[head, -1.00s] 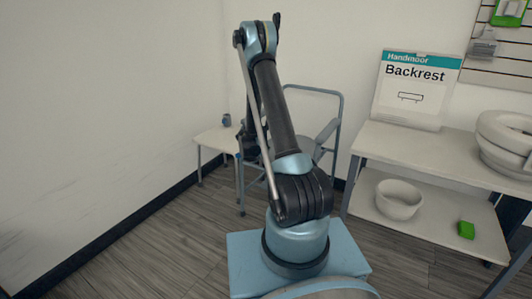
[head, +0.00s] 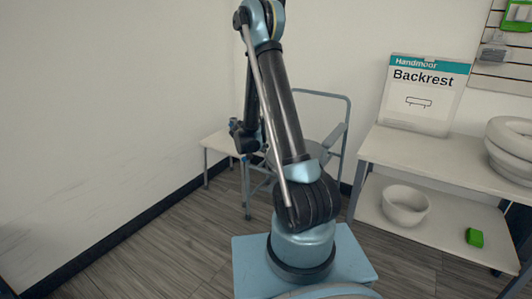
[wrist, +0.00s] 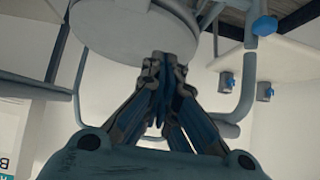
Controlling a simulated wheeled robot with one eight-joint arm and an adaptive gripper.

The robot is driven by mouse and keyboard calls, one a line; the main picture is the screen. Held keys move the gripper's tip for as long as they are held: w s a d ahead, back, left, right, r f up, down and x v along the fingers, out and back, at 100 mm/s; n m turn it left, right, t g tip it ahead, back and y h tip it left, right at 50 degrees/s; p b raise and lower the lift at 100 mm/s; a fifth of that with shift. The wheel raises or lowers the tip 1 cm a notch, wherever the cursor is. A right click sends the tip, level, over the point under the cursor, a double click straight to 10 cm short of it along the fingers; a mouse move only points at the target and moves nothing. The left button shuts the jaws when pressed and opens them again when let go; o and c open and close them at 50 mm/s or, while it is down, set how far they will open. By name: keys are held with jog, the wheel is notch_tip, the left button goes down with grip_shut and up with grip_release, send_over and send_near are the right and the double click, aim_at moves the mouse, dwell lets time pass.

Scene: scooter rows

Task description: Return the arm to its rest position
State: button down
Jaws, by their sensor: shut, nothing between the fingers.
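My arm stands upright on its blue base in the head view, bent over at the top of the picture, with its far part hanging down behind the upper link. My gripper (wrist: 165,62) points away in the wrist view, its two dark fingers drawn together at the tips with nothing between them. In the head view its fingers cannot be made out. A grey chair frame (head: 345,125) stands behind the arm. In the wrist view a round pale disc (wrist: 125,28) and bent grey tubes (wrist: 247,85) lie beyond the fingertips; I cannot tell whether they touch.
A small white table (head: 218,143) stands at the left wall. At right, a shelf unit (head: 425,160) bears a Backrest box (head: 425,95) and a white ring-shaped seat (head: 510,145). A white bowl (head: 405,205) and green block (head: 474,237) are on its lower shelf. Floor at left is clear.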

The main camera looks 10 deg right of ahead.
jog(key=s+d+r+n+g+y, duration=0.1)
jog(key=s+d+r+n+g, duration=0.1)
jog(key=s+r, duration=0.65)
jog(key=s+d+r+n+g+y, duration=0.15)
jog(key=s+r, duration=0.45)
jog(key=s, duration=0.6)
jog(key=s+a+f+n+g+y, duration=0.1)
jog(key=s+n+y, duration=0.3)
jog(key=s, duration=2.1)
jog(key=shift+a+f+n+g, duration=0.35)
jog(key=shift+a+f+n, duration=0.1)
jog(key=shift+a+f, duration=0.1)
jog(key=shift+s, duration=0.1)
